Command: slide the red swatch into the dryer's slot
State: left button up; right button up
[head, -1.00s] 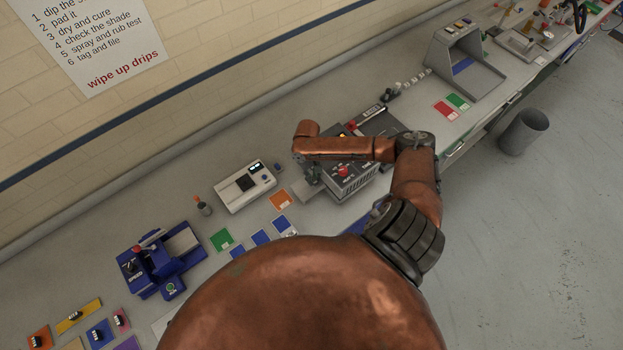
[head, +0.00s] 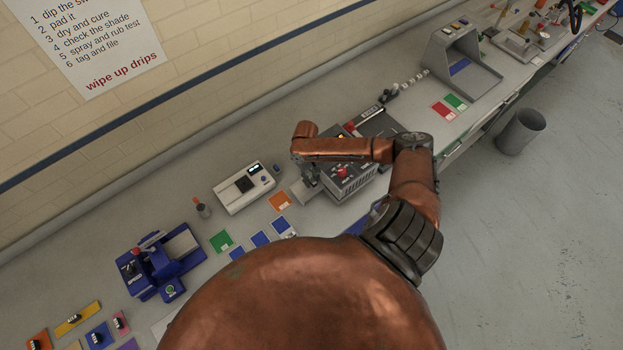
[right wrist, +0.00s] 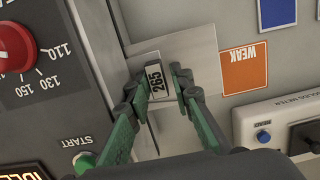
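The dryer (head: 352,187) is a grey box with a red knob, standing mid-bench; its dark panel (right wrist: 88,45) fills the left of the right wrist view. My right gripper (right wrist: 160,82) is at the dryer's left side in the head view (head: 309,180). Its green fingers close on both sides of a small block marked 265 (right wrist: 156,80), on a plain grey plate (right wrist: 190,60). The plate lies against the dryer's side; the slot is not clear to see. No red shows on this plate. A red swatch (head: 443,109) lies farther right on the bench. My left gripper is out of view.
An orange card marked WEAK (right wrist: 245,68) lies close beside the plate. A white meter (head: 244,188), blue cards (head: 261,238) and a green card (head: 221,240) lie left of the dryer. A blue machine (head: 160,262) stands farther left. A grey bin (head: 520,132) stands on the floor.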

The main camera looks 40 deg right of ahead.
jog(key=shift+d, duration=0.7)
jog(key=shift+w+r, duration=0.1)
jog(key=shift+r, duration=0.4)
jog(key=r, duration=0.5)
jog(key=shift+w+a+r, duration=0.2)
jog(key=shift+w+r, duration=0.1)
jog(key=shift+r, duration=0.1)
jog(key=shift+w+a+r, duration=0.1)
jog(key=shift+a+r, duration=0.25)
jog(key=shift+r, duration=0.2)
